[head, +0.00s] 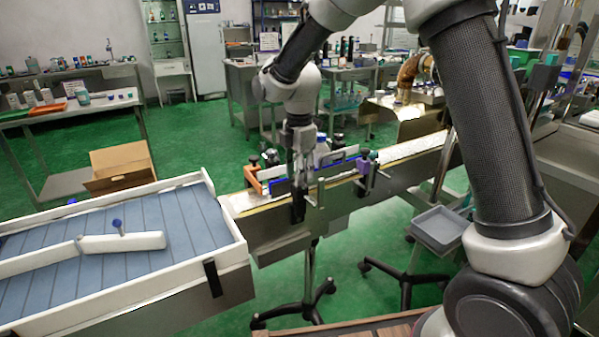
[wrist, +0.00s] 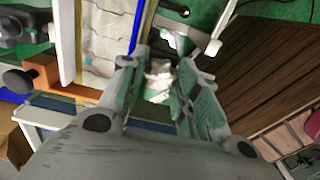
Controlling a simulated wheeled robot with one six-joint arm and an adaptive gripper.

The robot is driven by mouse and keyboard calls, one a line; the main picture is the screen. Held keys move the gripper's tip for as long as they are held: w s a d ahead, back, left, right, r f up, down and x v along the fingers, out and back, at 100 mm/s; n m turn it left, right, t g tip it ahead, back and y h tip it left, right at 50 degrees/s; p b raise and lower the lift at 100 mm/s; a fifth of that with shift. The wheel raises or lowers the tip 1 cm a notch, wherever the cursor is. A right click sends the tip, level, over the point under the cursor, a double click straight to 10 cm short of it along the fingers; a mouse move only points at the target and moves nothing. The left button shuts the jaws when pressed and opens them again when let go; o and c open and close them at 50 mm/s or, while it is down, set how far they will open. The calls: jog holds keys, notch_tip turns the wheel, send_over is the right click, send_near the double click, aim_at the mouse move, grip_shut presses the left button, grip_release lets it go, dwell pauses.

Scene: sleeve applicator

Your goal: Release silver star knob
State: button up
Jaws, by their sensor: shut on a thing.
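My gripper (head: 298,205) reaches down at the near side of the conveyor, beside the guide rail. In the wrist view my gripper (wrist: 158,68) has its two green-padded fingers on either side of a small shiny silver piece, which looks like the silver star knob (wrist: 159,82). The fingers are shut on it. Its star shape is blurred and partly hidden by the fingers. In the head view the knob is hidden behind the gripper.
An orange bracket (head: 252,176) with black knobs stands on the conveyor left of my gripper. A purple clamp (head: 364,172) stands to the right. The blue-slatted table (head: 240,240) is at left. A grey tray (head: 440,229) is at right.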

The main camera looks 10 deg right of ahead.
jog(key=o, duration=1)
jog(key=shift+r, duration=0.15)
notch_tip(320, 180, up, 12)
jog(key=shift+f, duration=0.1)
